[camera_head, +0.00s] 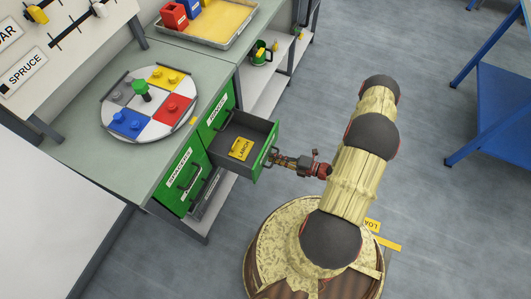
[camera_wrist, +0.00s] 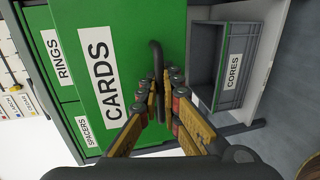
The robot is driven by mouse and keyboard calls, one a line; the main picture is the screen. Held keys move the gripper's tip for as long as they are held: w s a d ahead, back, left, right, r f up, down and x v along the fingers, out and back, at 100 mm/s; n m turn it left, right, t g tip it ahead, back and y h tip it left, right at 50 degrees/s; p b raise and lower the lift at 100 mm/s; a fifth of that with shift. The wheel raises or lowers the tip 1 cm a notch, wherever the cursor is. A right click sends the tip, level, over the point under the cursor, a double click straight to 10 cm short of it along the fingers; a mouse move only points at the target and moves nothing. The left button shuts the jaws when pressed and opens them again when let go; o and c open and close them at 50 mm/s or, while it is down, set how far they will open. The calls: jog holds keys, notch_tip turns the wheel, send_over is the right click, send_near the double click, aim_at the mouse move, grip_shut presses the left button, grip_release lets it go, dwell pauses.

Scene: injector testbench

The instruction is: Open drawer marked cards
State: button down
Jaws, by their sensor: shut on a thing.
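The drawer marked CARDS shows its green front (camera_wrist: 135,35) and white label large in the wrist view. In the head view the drawer (camera_head: 262,128) stands pulled well out of the green cabinet, with its grey inside showing. A yellow card (camera_head: 241,148) lies in it. My gripper (camera_wrist: 160,88) is shut on the dark bar handle (camera_wrist: 156,50) of this front. In the head view my gripper (camera_head: 275,160) is at the drawer's outer face; its fingertips are too small to make out there.
Closed green drawers marked RINGS (camera_wrist: 53,52) and SPACERS (camera_wrist: 83,130) sit beside it in the wrist view. A grey bin marked CORES (camera_wrist: 234,68) is on the other side. The bench above holds a round coloured board (camera_head: 149,101). Open floor lies right of my base.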

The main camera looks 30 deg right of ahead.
jog(key=shift+s+d, duration=0.35)
jog(key=shift+s, duration=0.15)
jog(key=c, duration=2.3)
grip_release()
jog(key=shift+s+d, duration=0.1)
jog(key=shift+d, duration=0.05)
jog(key=v, duration=1.1)
jog(key=shift+s+d, duration=0.2)
jog(key=shift+s, duration=0.1)
